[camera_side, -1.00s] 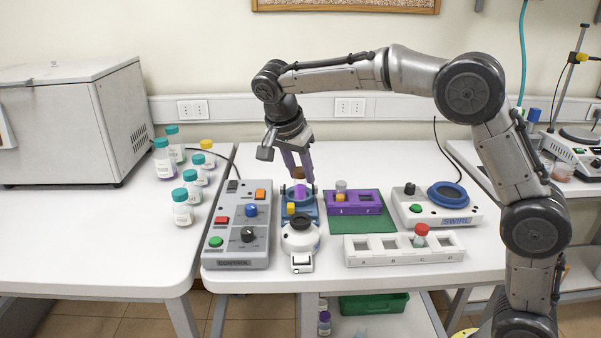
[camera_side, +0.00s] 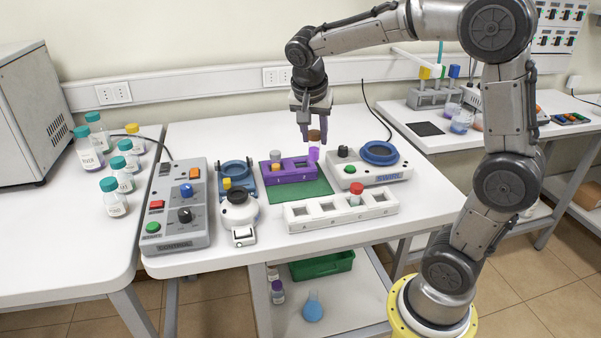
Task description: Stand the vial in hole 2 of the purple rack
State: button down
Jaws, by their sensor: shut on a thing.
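My gripper (camera_side: 316,133) is shut on a vial (camera_side: 314,153) with a brown cap and bright purple contents. The vial hangs upright by its cap, at the right end of the purple rack (camera_side: 292,177). I cannot tell whether its bottom is above the rack, behind it or touching it. The rack lies on a green mat (camera_side: 310,191). A grey-capped vial (camera_side: 275,155) with orange contents stands in the rack's left hole. A dark opening shows to its right; the hole numbers are too small to read.
A white rack (camera_side: 325,217) with a red-capped vial (camera_side: 356,194) is in front. The swirl device (camera_side: 372,171) is close on the right. A blue stand (camera_side: 236,173), a white round device (camera_side: 239,213) and the control box (camera_side: 178,216) are left.

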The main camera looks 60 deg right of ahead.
jog(key=s+d+r+m, duration=0.1)
jog(key=s+d, duration=0.2)
send_near(304, 162)
jog(key=d, duration=0.2)
jog(key=shift+w+a+f, duration=0.1)
jog(key=shift+w+f, duration=0.1)
jog(key=shift+f, duration=0.8)
jog(key=shift+w+a+f, duration=0.1)
jog(key=shift+w+f, duration=0.05)
jog(key=shift+f, duration=0.85)
jog(key=shift+f, duration=0.1)
jog(key=c, duration=0.5)
grip_release()
